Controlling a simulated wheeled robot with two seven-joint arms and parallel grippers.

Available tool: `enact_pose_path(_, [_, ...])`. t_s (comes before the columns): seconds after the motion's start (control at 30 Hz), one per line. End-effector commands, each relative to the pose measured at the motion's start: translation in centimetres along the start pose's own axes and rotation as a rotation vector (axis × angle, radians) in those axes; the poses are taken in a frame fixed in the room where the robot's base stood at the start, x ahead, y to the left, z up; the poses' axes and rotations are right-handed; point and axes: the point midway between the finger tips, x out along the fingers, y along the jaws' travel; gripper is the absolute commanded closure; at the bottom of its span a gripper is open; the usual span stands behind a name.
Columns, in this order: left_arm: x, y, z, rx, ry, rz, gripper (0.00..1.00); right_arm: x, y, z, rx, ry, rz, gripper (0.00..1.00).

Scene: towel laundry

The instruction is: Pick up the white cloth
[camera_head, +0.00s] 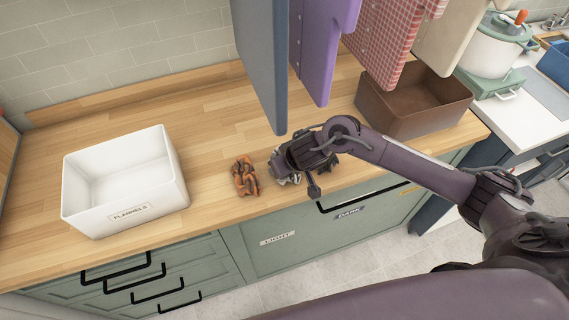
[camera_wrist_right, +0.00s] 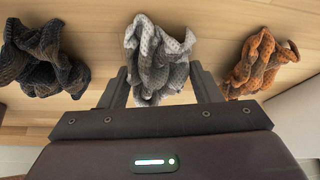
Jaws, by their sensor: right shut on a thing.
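The white cloth (camera_wrist_right: 160,50), a crumpled light grey-white knit, lies on the wooden counter between the two fingers of my right gripper (camera_wrist_right: 161,80) in the right wrist view. The fingers are closed in against its near part, while its far part spreads beyond them. In the head view my right gripper (camera_head: 297,165) is low over the counter and hides most of the white cloth (camera_head: 291,181); only its edges show. My left gripper is not in view.
An orange-brown cloth (camera_head: 244,177) lies left of my gripper, and a dark cloth (camera_wrist_right: 42,58) lies on its other side. A white box labelled FLANNELS (camera_head: 128,212) stands left, a brown box (camera_head: 418,128) right.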

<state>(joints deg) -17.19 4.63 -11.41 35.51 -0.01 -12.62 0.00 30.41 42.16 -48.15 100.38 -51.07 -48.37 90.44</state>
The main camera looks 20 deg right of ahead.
Motion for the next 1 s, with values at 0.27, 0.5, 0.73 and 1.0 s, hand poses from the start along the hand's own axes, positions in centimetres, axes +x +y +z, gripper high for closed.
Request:
enact_pose_path(0.27, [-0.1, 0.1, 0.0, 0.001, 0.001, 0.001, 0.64, -1.4, 0.0, -0.9, 0.001, 0.003, -0.001, 0.65])
enact_pose_path(0.5, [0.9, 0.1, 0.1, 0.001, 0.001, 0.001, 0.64, -3.8, 0.1, 4.2, -0.003, -0.004, 0.002, 0.65])
enact_pose_path(0.73, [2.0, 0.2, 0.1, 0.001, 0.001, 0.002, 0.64, -6.8, 0.1, 9.8, -0.004, -0.005, 0.002, 0.65])
enact_pose_path(1.0, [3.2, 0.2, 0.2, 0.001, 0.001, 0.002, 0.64, -9.3, 0.1, 13.8, -0.002, -0.003, 0.002, 0.65])
